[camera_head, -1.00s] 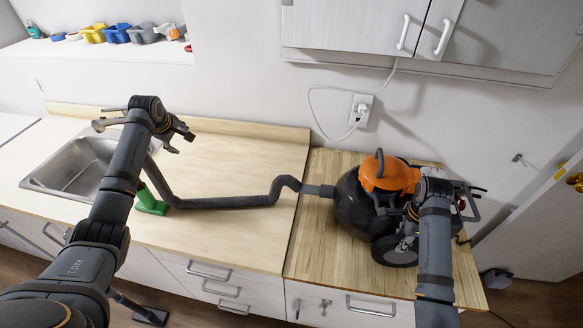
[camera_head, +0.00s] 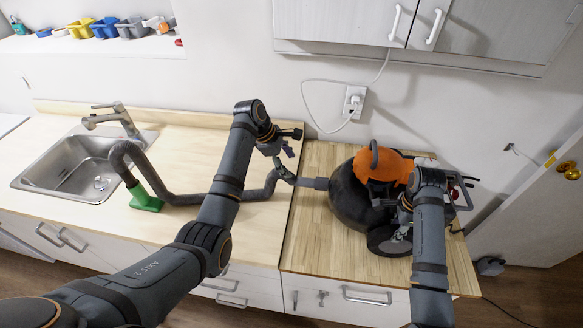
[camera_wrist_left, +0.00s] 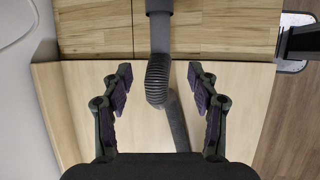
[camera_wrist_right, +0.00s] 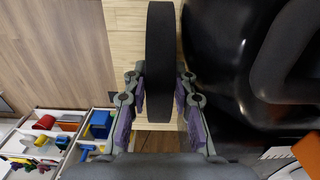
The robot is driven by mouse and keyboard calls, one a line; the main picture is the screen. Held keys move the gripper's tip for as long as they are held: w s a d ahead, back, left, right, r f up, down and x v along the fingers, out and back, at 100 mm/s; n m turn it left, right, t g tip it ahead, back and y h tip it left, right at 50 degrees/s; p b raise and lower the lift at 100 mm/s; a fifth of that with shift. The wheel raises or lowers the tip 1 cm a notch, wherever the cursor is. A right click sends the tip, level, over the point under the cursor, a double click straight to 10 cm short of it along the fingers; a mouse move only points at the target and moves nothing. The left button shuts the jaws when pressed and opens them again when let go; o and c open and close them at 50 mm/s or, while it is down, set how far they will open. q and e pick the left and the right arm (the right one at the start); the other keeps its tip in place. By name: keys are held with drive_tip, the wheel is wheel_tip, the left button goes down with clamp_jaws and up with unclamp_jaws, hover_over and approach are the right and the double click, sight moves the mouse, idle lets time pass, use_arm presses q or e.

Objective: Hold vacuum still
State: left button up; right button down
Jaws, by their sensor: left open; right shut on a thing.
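The vacuum has a black round body (camera_head: 345,200) and an orange top (camera_head: 380,166). It stands on the wooden counter at the right, with a large black wheel (camera_head: 384,241) facing front. Its grey hose (camera_head: 185,198) runs left to a green nozzle (camera_head: 145,198). My left gripper (camera_head: 291,155) is open above the hose near the vacuum. In the left wrist view the hose (camera_wrist_left: 158,80) passes between its spread fingers. My right gripper (camera_wrist_right: 161,88) is shut on the vacuum's wheel (camera_wrist_right: 160,40), one finger on each side. My right arm hides part of the vacuum in the head view.
A sink (camera_head: 75,165) with a faucet (camera_head: 118,118) is at the left. A white cord runs to a wall outlet (camera_head: 354,102) behind the vacuum. Cabinets (camera_head: 350,22) hang above. A shelf with coloured bins (camera_head: 105,28) is at the back left. A door (camera_head: 545,205) is at the right.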

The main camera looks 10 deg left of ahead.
sight(301, 179)
use_arm(q)
drive_tip(key=x, duration=1.1)
drive_tip(key=shift+f, duration=0.1)
use_arm(e)
drive_tip(key=shift+w+r, duration=0.1)
drive_tip(key=shift+r, duration=0.05)
use_arm(q)
drive_tip(key=c, duration=1.3)
drive_tip(key=shift+o, duration=0.2)
drive_tip(key=a, duration=0.7)
drive_tip(key=shift+s, duration=0.15)
